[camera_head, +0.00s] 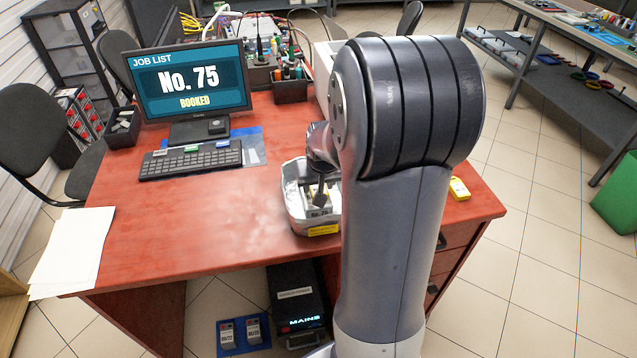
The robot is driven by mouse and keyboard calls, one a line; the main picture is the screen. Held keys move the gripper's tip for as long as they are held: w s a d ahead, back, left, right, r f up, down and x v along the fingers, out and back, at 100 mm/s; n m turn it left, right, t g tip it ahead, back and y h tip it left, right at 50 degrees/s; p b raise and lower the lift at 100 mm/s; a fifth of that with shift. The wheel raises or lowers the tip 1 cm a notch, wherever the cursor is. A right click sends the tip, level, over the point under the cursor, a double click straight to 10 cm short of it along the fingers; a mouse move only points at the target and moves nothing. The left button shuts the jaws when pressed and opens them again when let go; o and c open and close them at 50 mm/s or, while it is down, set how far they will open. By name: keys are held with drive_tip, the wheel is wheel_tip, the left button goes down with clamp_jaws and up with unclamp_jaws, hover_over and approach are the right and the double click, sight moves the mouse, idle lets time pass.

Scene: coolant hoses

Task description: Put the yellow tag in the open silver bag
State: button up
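The open silver bag (291,200) stands on the red-brown desk, left of my arm, with a yellow label on its front. Inside it is an item with a pale label that seems to read No. 75. My gripper (319,198) is over the bag's opening, pointing down, its dark fingers small and partly merged with the contents. I cannot tell whether it is shut or holds anything. A small yellow object with a dark mark, perhaps the yellow tag (459,188), lies on the desk's right end, right of my arm. My arm hides part of the bag's right side.
A monitor (190,82) reads "JOB LIST No. 75 BOOKED", with a keyboard (191,160) in front. White papers (72,246) lie at the desk's left edge. A dark box (297,296) is below the desk.

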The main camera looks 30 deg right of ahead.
drive_tip(key=shift+o, duration=1.3)
drive_tip(key=shift+r, duration=0.1)
drive_tip(key=shift+r, duration=0.25)
drive_tip(key=p+v, duration=0.1)
drive_tip(key=v, duration=1)
drive_tip(key=shift+s+r, duration=0.2)
drive_tip(key=shift+r, duration=0.15)
drive_tip(key=shift+a, duration=0.1)
drive_tip(key=b+x, duration=0.1)
drive_tip(key=x, duration=1.1)
drive_tip(key=shift+f, duration=0.4)
wheel_tip(320, 180, up, 2)
drive_tip(key=shift+r, duration=0.2)
drive_tip(key=shift+r+p, duration=0.3)
drive_tip(key=shift+r, duration=0.15)
